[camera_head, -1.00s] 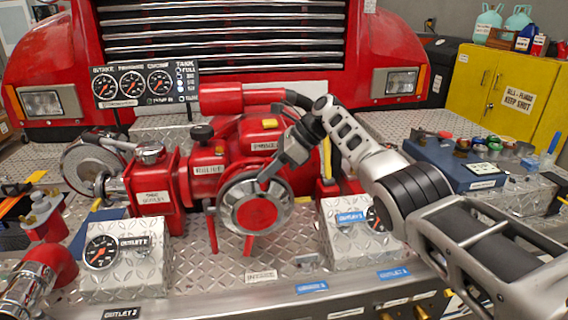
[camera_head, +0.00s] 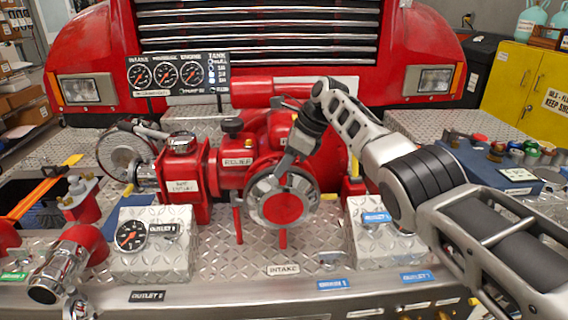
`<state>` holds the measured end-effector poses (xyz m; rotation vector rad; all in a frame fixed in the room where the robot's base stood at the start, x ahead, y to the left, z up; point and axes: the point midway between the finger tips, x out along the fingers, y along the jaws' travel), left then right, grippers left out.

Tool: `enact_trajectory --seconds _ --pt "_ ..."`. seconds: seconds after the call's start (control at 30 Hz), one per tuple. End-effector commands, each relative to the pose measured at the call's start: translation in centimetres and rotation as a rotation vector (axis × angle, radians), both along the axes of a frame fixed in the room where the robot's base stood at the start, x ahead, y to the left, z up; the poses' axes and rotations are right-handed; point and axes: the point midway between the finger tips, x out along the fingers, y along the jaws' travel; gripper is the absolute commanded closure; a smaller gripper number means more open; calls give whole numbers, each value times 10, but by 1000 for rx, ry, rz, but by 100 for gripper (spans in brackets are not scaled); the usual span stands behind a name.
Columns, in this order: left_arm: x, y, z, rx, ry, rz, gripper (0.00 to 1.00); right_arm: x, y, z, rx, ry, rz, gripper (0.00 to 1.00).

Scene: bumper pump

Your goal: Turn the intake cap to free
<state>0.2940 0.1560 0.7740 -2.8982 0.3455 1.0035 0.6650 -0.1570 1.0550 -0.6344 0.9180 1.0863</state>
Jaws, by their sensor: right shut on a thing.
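The intake cap (camera_head: 281,207) is a round cap with a red centre and a silver ring, on the front of the red pump (camera_head: 236,172). It faces me above the "INTAKE" label (camera_head: 283,269). My right gripper (camera_head: 287,165) reaches down from the upper right and is shut at the cap's upper rim. Its fingertips are small and partly hidden against the ring. My left gripper is not in view.
A gauge panel (camera_head: 178,76) stands behind the pump. Chrome-and-red fittings (camera_head: 65,262) are at the lower left. A blue case (camera_head: 480,172) and yellow cabinet (camera_head: 522,85) are at the right.

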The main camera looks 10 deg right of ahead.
Motion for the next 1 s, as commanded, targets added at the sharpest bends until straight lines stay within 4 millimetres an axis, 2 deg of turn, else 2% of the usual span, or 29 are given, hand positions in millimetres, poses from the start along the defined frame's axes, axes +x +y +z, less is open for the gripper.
enact_trajectory --seconds 0.03,0.07,0.1,0.13,0.4,0.57,0.67,1.0 --pt "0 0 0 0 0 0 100 0 2 1 -1 -4 5 100" --pt "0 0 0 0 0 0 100 0 2 1 0 -4 5 72" --pt "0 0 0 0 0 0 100 0 2 1 0 -4 5 61" --pt "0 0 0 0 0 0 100 0 2 1 0 -4 5 59" --pt "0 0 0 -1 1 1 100 0 1 1 1 -3 3 59" --pt "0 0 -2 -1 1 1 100 -2 -5 12 2 -6 4 59" --pt "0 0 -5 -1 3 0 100 -5 -14 27 1 -7 2 59" --pt "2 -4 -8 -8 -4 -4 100 -20 -51 100 2 -7 2 59"
